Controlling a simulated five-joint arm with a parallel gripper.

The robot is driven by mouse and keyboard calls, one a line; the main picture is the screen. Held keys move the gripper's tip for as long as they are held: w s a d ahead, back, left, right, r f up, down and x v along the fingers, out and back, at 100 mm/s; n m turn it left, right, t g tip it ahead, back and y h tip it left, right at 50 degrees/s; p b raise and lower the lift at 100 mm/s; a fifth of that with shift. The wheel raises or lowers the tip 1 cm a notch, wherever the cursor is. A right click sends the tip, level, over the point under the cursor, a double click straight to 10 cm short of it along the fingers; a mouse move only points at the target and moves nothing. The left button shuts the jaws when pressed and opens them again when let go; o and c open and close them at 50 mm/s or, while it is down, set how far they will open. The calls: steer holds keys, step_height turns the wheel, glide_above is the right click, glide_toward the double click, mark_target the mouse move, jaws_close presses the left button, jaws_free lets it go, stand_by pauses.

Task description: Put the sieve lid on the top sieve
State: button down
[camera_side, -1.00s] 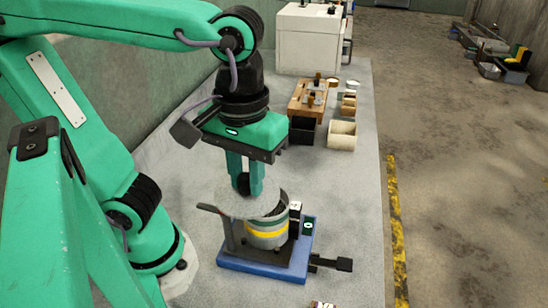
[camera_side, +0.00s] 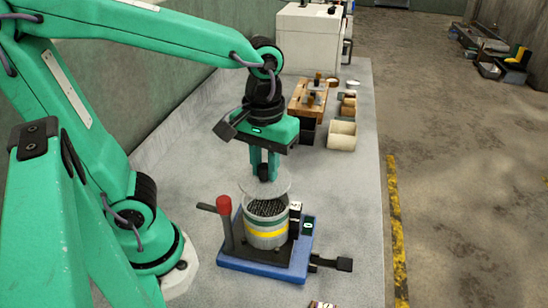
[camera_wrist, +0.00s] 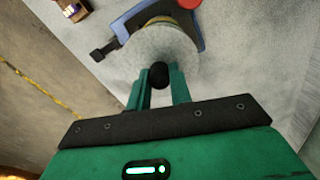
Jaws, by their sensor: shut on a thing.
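The sieve lid (camera_side: 282,187) is a thin pale grey disc with a black knob. My gripper (camera_side: 264,175) is shut on the knob and holds the lid above and slightly behind the sieve stack. In the wrist view the lid (camera_wrist: 168,48) spreads beyond my gripper (camera_wrist: 159,76), which has the black knob between its fingers. The top sieve (camera_side: 267,217) is a round grey ring, its dark, speckled inside partly visible. Below it the stack shows green and yellow bands. In the wrist view the lid hides most of the stack.
The stack stands on a blue base (camera_side: 243,265) with a red-topped post (camera_side: 224,206) at its left and a black lever (camera_side: 335,264) at its right.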

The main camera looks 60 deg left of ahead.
steer(key=shift+w+a+f, duration=0.35)
steer(key=shift+a, duration=0.05)
steer(key=shift+f, duration=2)
steer(key=shift+f, duration=0.6)
steer(key=c, duration=1.3)
jaws_free()
steer(key=shift+o, duration=0.2)
steer(key=shift+r, duration=0.15)
step_height(320, 180, up, 13)
